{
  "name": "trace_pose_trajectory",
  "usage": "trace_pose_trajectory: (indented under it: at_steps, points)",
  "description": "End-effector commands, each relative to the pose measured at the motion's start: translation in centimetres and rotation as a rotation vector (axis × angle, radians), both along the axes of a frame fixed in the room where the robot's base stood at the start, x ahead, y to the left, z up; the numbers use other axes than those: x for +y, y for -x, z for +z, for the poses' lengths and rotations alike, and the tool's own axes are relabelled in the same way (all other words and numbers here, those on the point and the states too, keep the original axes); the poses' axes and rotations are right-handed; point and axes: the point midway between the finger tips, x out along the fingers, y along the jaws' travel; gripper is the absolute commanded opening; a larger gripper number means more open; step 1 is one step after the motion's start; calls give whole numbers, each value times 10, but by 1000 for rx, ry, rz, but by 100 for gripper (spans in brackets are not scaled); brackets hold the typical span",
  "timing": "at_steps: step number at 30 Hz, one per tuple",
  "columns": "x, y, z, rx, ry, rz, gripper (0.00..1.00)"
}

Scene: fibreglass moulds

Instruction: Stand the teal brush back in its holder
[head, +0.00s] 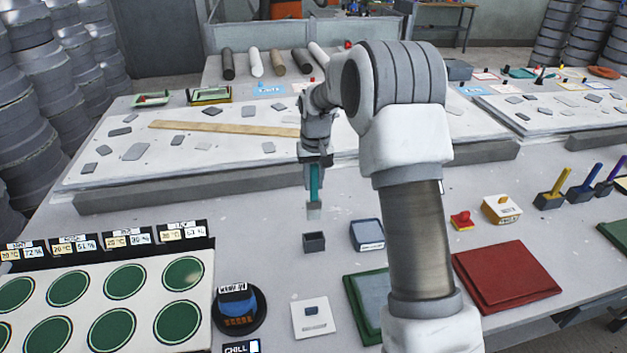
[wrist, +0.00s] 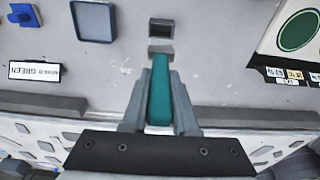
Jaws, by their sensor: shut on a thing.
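The teal brush (head: 314,184) hangs upright from my gripper (head: 315,163), its pale grey end pointing down. In the wrist view, the teal brush (wrist: 159,100) lies between the two fingers of my gripper (wrist: 158,82), which are shut on it. A small dark grey square holder (head: 314,243) stands on the table below the brush, empty as far as I see. The brush end is above the holder and apart from it. The holder also shows in the wrist view (wrist: 161,29), just beyond the brush's end.
A grey-blue box (head: 367,234) stands right of the holder. A round dark dial (head: 238,308) and a white plate with a switch (head: 312,318) lie in front. Yellow, blue and purple brushes (head: 585,187) stand in holders at right. A raised slab (head: 200,160) lies behind.

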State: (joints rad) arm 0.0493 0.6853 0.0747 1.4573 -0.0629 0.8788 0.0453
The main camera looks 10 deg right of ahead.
Motion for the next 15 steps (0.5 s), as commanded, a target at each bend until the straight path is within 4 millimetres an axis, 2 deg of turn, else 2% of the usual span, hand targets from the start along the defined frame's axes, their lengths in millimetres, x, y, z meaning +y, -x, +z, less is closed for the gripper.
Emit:
trace_pose_trajectory:
  at_steps: [15]
  points:
    - [0, 0, -46, 0, 0, 0, 0]
